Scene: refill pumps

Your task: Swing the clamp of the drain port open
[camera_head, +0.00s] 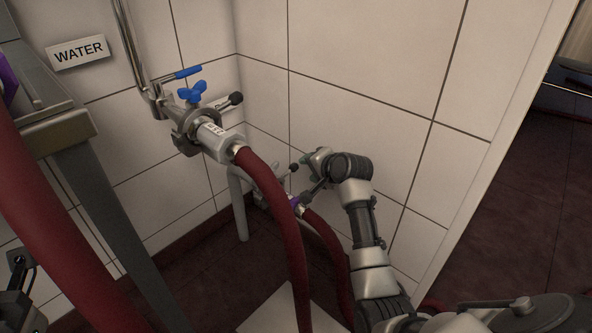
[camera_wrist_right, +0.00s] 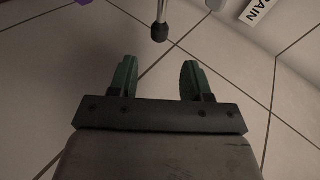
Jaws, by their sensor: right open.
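The drain port clamp (camera_head: 262,198) sits low at the wall corner, mostly hidden behind a red hose. Its lever ends in a black knob (camera_head: 293,167). My right gripper (camera_head: 308,172) is beside this knob, its fingers apart and empty. In the right wrist view the knob (camera_wrist_right: 160,32) hangs just ahead of the green fingertips (camera_wrist_right: 157,70), roughly centred on the gap and apart from both. The drain label (camera_wrist_right: 263,10) shows cut off at the top.
The water port clamp (camera_head: 190,125), with a blue valve handle (camera_head: 192,92) and its own black-knobbed lever, is above and left. Its red hose (camera_head: 282,225) hangs in front of the drain port. The tiled wall (camera_head: 360,70) is close behind my right gripper.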

